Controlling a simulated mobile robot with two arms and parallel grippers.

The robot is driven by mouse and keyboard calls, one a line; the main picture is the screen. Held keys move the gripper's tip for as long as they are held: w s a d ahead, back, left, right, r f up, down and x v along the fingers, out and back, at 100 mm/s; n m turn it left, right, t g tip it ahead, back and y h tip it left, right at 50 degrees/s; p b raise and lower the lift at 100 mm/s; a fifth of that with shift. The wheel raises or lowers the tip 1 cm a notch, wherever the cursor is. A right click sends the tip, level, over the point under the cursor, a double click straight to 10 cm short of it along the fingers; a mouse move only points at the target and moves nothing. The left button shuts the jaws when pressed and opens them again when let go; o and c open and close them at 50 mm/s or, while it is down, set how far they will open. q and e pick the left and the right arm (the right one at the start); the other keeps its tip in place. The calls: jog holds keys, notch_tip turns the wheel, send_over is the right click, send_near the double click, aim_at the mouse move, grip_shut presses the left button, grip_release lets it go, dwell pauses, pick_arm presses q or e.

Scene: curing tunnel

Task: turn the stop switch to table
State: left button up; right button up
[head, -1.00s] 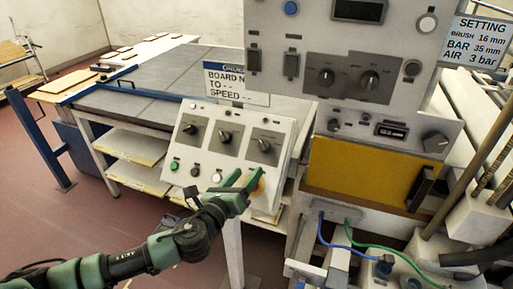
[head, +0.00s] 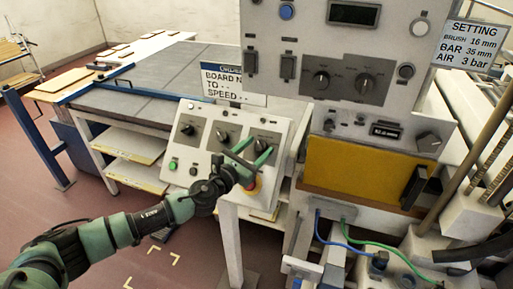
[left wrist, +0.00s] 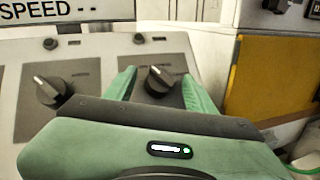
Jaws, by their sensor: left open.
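The sloped white control panel (head: 215,170) carries three dark rotary switches: left (head: 188,128), middle (head: 222,135) and right. Their labels are too small to read, so I cannot tell which is the stop switch. My left gripper (head: 252,148) is open at the right-hand switch, which its fingers largely hide in the head view. In the left wrist view this right-hand switch (left wrist: 158,80) shows between the two green fingers, with gaps at both sides. The middle switch (left wrist: 48,92) is left of the fingers, its pointer tilted to the upper left. My right gripper is out of view.
A taller grey cabinet (head: 385,35) with more knobs and a yellow panel (head: 345,170) stands at right. A grey-topped table (head: 160,75) is behind.

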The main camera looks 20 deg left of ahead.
pick_arm(q)
grip_shut()
jog(key=n+y, duration=0.2)
jog(key=n+p, duration=0.1)
jog(key=shift+s+d+f+n+t+y, duration=0.1)
jog(key=shift+d+n+t+y, duration=0.2)
jog(key=shift+n+y, duration=0.1)
jog(key=shift+d+n+y, duration=0.1)
jog(key=shift+n+y, duration=1.6)
jog(key=shift+n, duration=0.3)
grip_release()
